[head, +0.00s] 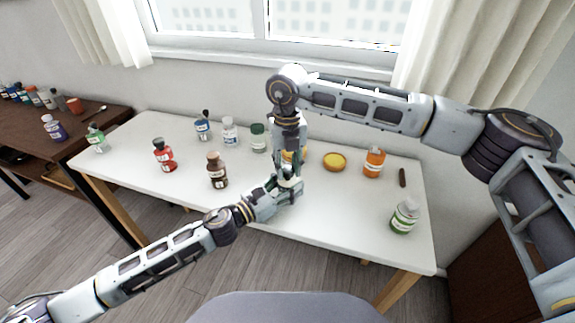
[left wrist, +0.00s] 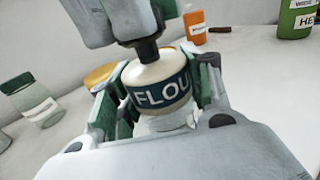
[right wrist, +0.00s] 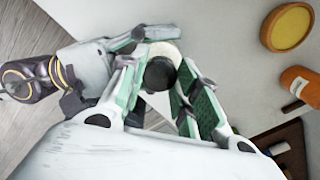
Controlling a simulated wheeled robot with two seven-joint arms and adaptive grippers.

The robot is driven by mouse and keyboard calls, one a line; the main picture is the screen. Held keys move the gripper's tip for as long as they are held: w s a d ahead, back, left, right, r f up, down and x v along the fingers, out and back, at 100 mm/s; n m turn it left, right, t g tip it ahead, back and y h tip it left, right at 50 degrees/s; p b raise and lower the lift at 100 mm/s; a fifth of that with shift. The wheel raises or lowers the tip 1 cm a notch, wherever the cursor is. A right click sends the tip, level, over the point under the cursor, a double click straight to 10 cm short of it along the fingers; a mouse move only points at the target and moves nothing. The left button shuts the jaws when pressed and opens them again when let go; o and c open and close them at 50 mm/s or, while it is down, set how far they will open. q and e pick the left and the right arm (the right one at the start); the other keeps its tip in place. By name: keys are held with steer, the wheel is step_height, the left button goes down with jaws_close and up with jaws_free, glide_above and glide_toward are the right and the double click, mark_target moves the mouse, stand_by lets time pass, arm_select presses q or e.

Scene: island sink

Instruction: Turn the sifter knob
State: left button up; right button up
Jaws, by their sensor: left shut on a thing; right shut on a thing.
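The sifter (left wrist: 158,88) is a cream canister with a dark blue label reading "FLOU", seen upright in the left wrist view. Its dark knob (right wrist: 160,73) is on top and shows in the right wrist view. My left gripper (head: 290,190) is shut around the sifter's body from the side; its green-padded fingers flank the label in the left wrist view. My right gripper (head: 288,168) comes down from above and is shut on the knob, with green-padded fingers on either side of it in the right wrist view. In the head view the grippers hide most of the sifter.
Right of the grippers on the white table (head: 330,215) are a yellow-filled dish (head: 335,161), an orange bottle (head: 374,162), a brown stick (head: 402,178) and a green bottle (head: 404,217). Several bottles, including a brown one (head: 217,172), stand to the left.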

mark_target(287, 169)
steer(key=shift+m, duration=0.5)
steer(key=o, duration=1.1)
steer(key=shift+c, duration=0.2)
steer(key=shift+r, duration=0.15)
step_height(287, 169, up, 12)
